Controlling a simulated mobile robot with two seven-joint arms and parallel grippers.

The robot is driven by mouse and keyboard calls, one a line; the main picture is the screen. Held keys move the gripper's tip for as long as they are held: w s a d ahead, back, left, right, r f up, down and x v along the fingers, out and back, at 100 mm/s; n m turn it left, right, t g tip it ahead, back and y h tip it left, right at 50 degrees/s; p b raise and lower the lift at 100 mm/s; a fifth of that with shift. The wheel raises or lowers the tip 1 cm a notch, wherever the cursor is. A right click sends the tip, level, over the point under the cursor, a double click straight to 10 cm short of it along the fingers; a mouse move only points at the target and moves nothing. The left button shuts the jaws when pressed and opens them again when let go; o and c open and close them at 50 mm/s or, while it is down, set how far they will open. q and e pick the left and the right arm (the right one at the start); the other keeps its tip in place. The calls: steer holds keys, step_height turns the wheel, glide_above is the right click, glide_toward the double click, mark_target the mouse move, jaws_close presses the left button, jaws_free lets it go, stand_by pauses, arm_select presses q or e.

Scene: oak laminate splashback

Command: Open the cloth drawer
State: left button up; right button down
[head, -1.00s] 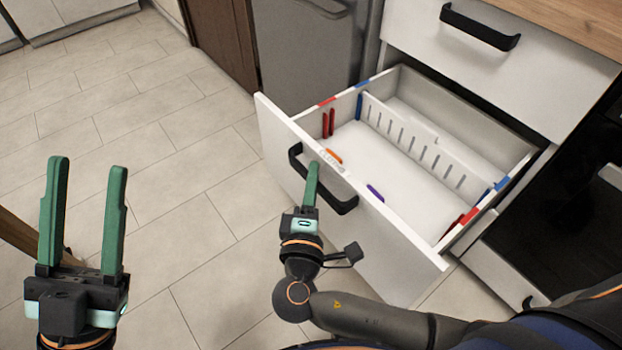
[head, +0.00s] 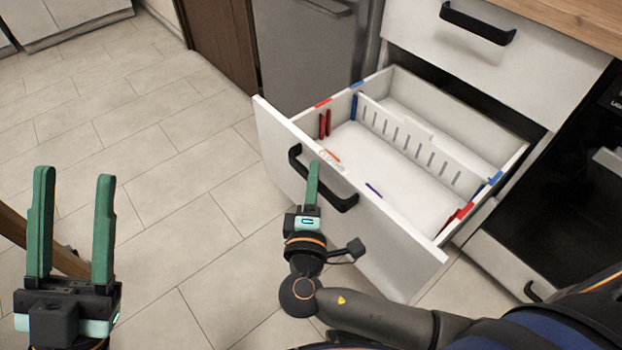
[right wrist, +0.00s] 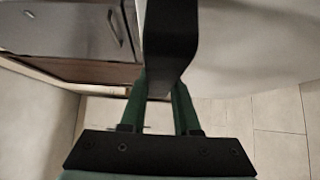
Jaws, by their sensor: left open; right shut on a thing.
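The cloth drawer (head: 400,255) is a white drawer standing well out of the cabinet, with a faint label near the top of its front. Inside are a white slotted divider (head: 420,145) and red, blue and orange pieces along the walls. My right gripper (head: 312,180) is shut on the drawer's black bar handle (head: 342,200). In the right wrist view the handle (right wrist: 170,45) passes between the green fingers, partly hiding them. My left gripper (head: 74,190) is open and empty, above the floor at the left.
Another white drawer (head: 440,50) with a black handle is closed above, under a wooden worktop (head: 580,25). A grey appliance (head: 310,60) stands behind and a dark oven (head: 570,190) at the right. A wooden piece (head: 60,258) is behind my left gripper. Tiled floor is open at the left.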

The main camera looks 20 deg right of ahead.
steer(key=shift+a, duration=0.3)
steer(key=c, duration=0.6)
jaws_free()
steer(key=shift+c, duration=0.2)
steer(key=shift+d, duration=0.1)
